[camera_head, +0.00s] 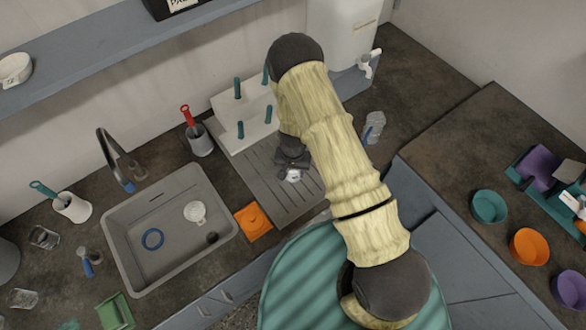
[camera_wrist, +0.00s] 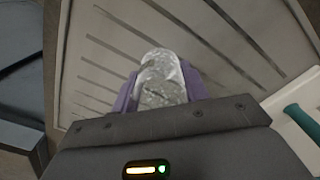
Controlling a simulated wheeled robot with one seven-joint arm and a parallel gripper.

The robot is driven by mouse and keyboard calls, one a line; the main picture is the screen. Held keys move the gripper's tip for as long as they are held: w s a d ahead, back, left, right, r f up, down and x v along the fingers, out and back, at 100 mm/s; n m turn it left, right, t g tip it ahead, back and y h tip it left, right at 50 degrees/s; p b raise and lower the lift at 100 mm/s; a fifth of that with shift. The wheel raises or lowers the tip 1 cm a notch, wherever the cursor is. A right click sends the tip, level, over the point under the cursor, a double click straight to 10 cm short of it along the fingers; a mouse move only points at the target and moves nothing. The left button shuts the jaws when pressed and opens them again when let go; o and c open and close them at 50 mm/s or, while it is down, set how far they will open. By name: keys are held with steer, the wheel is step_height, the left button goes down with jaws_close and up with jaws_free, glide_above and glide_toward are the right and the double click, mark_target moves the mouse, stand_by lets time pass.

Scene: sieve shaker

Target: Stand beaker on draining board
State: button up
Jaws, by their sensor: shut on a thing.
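A clear glass beaker (camera_wrist: 160,82) is between the purple fingers of my gripper (camera_wrist: 158,92), which is shut on it. In the head view the beaker (camera_head: 293,176) shows as a small pale shape below my gripper (camera_head: 292,166), over the grey ribbed draining board (camera_head: 262,172). In the wrist view the board's grooves (camera_wrist: 100,75) lie behind the beaker. I cannot tell whether the beaker's base touches the board. My arm hides the board's right part in the head view.
A white peg rack with teal pegs (camera_head: 226,107) stands at the board's back. The sink (camera_head: 120,238) lies to the left, with an orange item (camera_head: 252,222) between sink and board. A clear bottle (camera_head: 374,128) stands right of my arm. Coloured bowls (camera_head: 489,206) are on the right counter.

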steer(key=shift+f, duration=0.1)
steer(key=o, duration=1.1)
step_height(320, 180, up, 12)
steer(key=shift+r+b, duration=0.15)
steer(key=shift+b, duration=0.95)
steer(key=shift+r, duration=0.1)
